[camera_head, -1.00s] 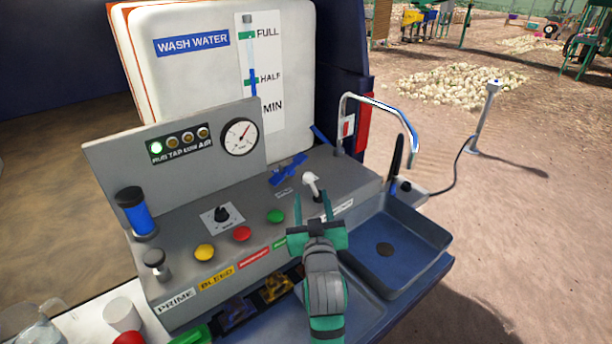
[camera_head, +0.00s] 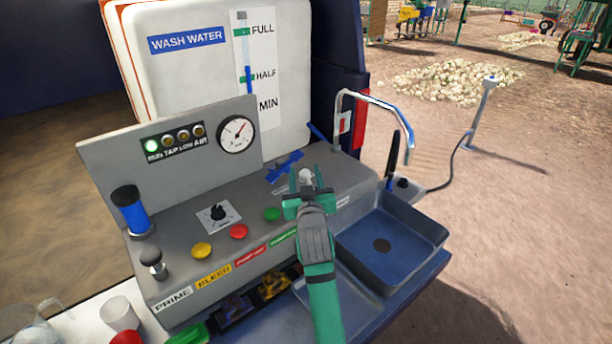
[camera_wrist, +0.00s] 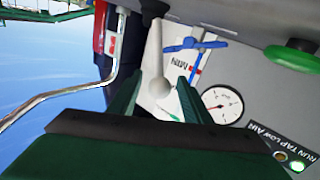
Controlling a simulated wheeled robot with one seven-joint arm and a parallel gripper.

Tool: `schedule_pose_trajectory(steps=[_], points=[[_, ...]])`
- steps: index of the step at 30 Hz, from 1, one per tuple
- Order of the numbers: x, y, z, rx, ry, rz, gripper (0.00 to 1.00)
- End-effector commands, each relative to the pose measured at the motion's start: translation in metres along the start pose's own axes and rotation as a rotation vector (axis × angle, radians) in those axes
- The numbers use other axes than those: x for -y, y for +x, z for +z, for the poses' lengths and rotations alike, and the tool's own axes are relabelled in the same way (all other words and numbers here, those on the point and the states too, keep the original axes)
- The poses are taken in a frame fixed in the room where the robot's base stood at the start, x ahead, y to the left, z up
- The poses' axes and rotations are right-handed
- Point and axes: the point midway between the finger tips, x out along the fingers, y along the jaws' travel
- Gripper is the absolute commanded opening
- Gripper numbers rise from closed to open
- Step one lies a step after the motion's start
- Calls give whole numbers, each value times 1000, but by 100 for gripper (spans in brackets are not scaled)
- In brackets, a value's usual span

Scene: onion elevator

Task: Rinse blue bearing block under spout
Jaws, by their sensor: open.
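My gripper (camera_head: 306,182) is open over the control panel, with its fingers around or just in front of a white-knobbed lever. In the wrist view the round white knob (camera_wrist: 160,88) shows between the fingers; contact cannot be told. The curved metal spout (camera_head: 376,99) hangs over the blue-grey sink (camera_head: 425,235), and no water stream can be seen from it. A dark blue piece (camera_head: 237,308) sits in a compartment below the panel front; I cannot tell whether it is the bearing block. A yellow piece (camera_head: 273,285) lies in the compartment beside it.
The panel carries a blue valve handle (camera_head: 285,167), a green button (camera_head: 272,214), a red button (camera_head: 238,232) and a yellow button (camera_head: 201,250). The white wash water tank (camera_head: 210,80) stands behind. A white cup (camera_head: 117,312) is at the lower left. The sink basin is empty.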

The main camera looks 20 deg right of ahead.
Motion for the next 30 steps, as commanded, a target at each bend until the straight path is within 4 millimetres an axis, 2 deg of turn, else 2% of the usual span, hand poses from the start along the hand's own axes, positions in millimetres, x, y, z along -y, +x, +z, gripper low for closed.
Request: schedule_pose_trajectory(steps=[2,7,14,21,30], points=[[0,0,0,0,0,0,42],[-3,0,1,1,0,3,1],[-4,2,0,18,25,-1,0],[-14,8,-3,75,113,-8,0],[-16,8,-2,83,124,-7,0]])
